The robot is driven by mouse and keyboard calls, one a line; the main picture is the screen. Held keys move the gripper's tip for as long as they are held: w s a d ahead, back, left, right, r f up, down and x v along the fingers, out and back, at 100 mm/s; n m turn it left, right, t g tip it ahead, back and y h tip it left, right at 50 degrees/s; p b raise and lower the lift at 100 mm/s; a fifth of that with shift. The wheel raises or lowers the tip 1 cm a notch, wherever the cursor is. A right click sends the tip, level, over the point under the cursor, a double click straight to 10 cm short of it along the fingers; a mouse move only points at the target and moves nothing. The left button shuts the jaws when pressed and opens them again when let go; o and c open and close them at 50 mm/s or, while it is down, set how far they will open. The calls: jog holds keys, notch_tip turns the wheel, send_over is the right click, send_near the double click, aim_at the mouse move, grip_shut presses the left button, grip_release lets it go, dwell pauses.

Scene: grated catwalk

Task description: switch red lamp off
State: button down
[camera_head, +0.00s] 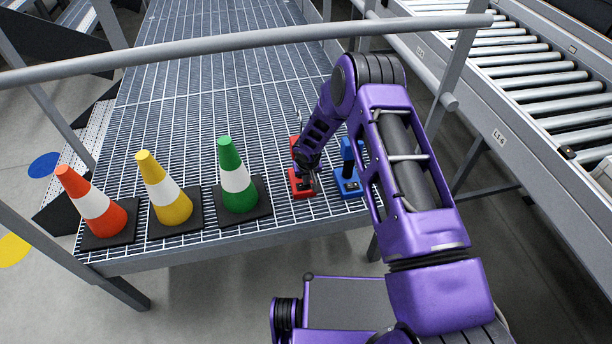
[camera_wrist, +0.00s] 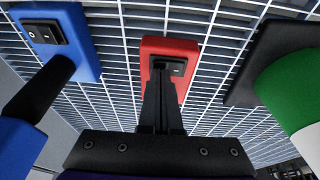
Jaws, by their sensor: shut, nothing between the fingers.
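The red lamp's base (camera_head: 296,182) stands on the grating between the green cone and the blue lamp, partly hidden by my arm. In the wrist view the red base (camera_wrist: 183,46) carries a black rocker switch (camera_wrist: 178,66). My gripper (camera_head: 312,184) is shut and empty, pointing down at the base. In the wrist view the gripper's fingertips (camera_wrist: 163,68) are at the left part of the switch and cover some of it. I cannot tell whether they touch it, or whether the lamp is lit.
The blue lamp (camera_head: 348,184), with its own switch (camera_wrist: 44,33), stands close to the right. Green (camera_head: 238,200), yellow (camera_head: 165,208) and orange (camera_head: 108,222) cones on black bases stand to the left. A grey handrail (camera_head: 240,41) crosses above. A roller conveyor (camera_head: 540,80) is at right.

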dwell(0.3)
jog(key=shift+d+f+y, duration=0.1)
jog(key=shift+f+y, duration=0.2)
jog(key=shift+s+a+r+b, duration=0.15)
jog(key=shift+s+a+b, duration=0.1)
jog(key=shift+a+b, duration=0.4)
jog(key=shift+a, duration=0.1)
jog(key=shift+w+r+p, duration=0.1)
jog(key=shift+r+p, duration=0.3)
jog(key=shift+r, duration=0.15)
jog(key=w+d+p+v, duration=0.1)
jog(key=p+v, duration=0.1)
jog(key=v, duration=1)
jog(key=shift+d+r, duration=0.45)
jog(key=shift+r, duration=0.05)
